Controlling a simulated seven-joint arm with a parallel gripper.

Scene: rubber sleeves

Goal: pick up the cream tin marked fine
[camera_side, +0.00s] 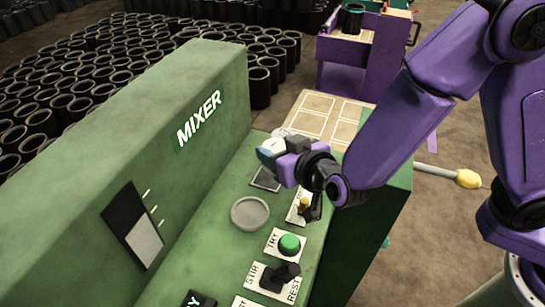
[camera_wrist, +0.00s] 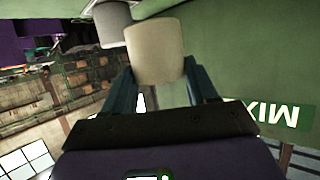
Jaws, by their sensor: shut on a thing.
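A cream tin (camera_wrist: 155,52) is between the two dark teal fingers of my gripper (camera_wrist: 162,78) in the wrist view. The fingers touch its sides and it is held near their tips. I see no marking on the side facing the wrist camera. In the side view my gripper (camera_side: 280,162) is above the far part of the green mixer's ledge, with a pale thing (camera_side: 269,150) at its end, mostly hidden by the fingers. A second pale grey cylinder (camera_wrist: 114,24) is just beyond the held tin in the wrist view.
The green mixer wall (camera_side: 205,85) rises beside my gripper. On the ledge are a grey round plate (camera_side: 250,213), a green button (camera_side: 289,243) and a black lever (camera_side: 278,279). A light sectioned panel (camera_side: 320,112) and a purple cart (camera_side: 382,60) stand behind. Black sleeves (camera_side: 130,60) fill the background.

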